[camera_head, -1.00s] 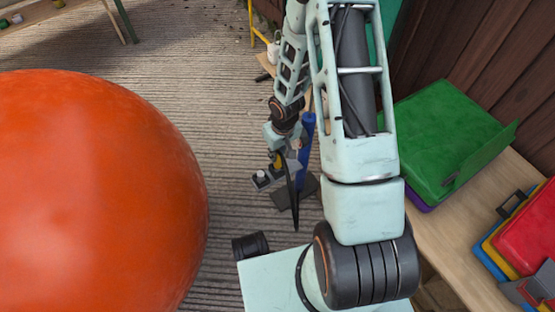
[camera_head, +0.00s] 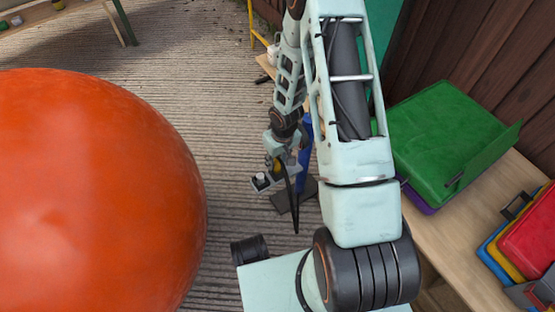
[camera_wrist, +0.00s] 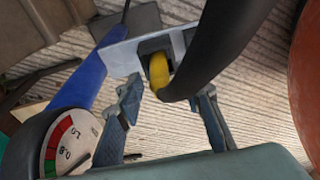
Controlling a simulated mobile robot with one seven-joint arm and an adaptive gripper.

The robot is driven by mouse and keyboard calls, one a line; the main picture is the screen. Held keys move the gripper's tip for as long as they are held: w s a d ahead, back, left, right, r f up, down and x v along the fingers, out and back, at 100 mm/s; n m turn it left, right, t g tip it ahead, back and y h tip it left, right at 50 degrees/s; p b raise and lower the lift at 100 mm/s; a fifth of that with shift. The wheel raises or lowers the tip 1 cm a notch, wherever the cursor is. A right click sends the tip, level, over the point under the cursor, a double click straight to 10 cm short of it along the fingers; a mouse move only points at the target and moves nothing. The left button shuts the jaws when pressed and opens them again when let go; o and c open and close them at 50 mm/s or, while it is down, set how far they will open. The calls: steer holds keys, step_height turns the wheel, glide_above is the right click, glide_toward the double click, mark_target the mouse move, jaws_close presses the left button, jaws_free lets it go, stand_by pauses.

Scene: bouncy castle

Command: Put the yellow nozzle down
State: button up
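The yellow nozzle (camera_wrist: 159,72) sits in a dark socket on a pale grey bracket (camera_wrist: 121,58) in the wrist view, with a thick black hose (camera_wrist: 222,42) curving off it. My gripper (camera_wrist: 170,92) has its two fingers spread wide. The nozzle shows between and beyond the fingertips, and I see no finger closed on it. In the head view the nozzle (camera_head: 277,166) is a small yellow patch below my gripper (camera_head: 279,154). The hose hangs down there beside the bracket. The hose hides part of the nozzle and socket.
A blue post (camera_head: 305,150) on a dark base plate (camera_head: 286,199) stands beside the bracket. A large orange ball (camera_head: 95,195) fills the left. A wooden bench (camera_head: 445,230) with a green box (camera_head: 435,130) is at the right. A round gauge (camera_wrist: 65,145) shows in the wrist view.

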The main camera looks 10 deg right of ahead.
mark_target(280, 172)
step_height(280, 172, up, 12)
steer(key=s+p, duration=0.1)
steer(key=p, duration=0.4)
steer(key=shift+s+d, duration=0.25)
steer(key=shift+s, duration=0.1)
steer(key=shift+r, duration=0.15)
